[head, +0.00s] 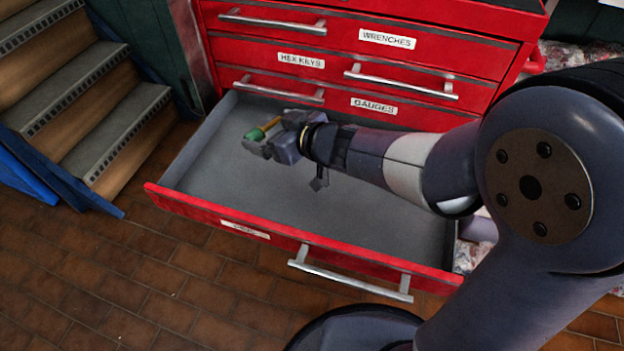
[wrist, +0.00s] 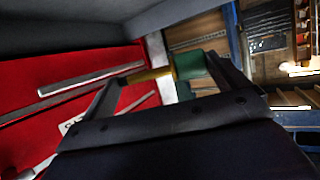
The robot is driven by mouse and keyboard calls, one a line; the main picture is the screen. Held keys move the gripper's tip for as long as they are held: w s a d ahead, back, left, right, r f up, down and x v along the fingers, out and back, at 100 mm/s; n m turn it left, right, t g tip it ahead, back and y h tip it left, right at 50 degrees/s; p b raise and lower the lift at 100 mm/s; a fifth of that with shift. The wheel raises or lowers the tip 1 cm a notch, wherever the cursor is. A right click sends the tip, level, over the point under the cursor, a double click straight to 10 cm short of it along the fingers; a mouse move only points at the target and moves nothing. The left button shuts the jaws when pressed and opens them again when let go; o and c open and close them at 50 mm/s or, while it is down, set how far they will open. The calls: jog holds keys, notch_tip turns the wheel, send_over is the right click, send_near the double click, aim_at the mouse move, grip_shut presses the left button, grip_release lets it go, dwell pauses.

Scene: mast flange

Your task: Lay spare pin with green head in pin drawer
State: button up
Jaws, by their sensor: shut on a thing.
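The spare pin (head: 257,133) has a green head and a brass-coloured shank. My gripper (head: 268,142) is shut on it, over the back left part of the open pin drawer. In the wrist view the pin (wrist: 155,75) lies across between the two fingers, its green head (wrist: 190,64) by the right one. The pin drawer (head: 330,208) is pulled out, with a grey floor, red front and a bar handle. Its floor looks empty where I can see it. My arm hides part of its right side. How high the pin is above the floor I cannot tell.
The red tool cabinet (head: 300,48) stands behind, its drawers labelled WRENCHES, HEX KEYS and GAUGES shut above the open one. Wooden steps (head: 110,100) with blue sides stand at the left. Brown floor tiles (head: 120,270) lie clear in front of the drawer.

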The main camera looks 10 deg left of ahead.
jog(key=f+b, duration=0.2)
jog(key=f, duration=0.1)
jog(key=f+b, duration=0.5)
jog(key=f, duration=0.2)
jog(key=shift+s+a+f, duration=0.1)
jog(key=shift+s+a, duration=0.05)
jog(key=shift+a, duration=0.15)
jog(key=shift+f, duration=0.1)
jog(key=shift+f+b, duration=0.5)
jog(key=shift+f, duration=0.05)
jog(key=o, duration=0.7)
jog(key=shift+c, duration=0.2)
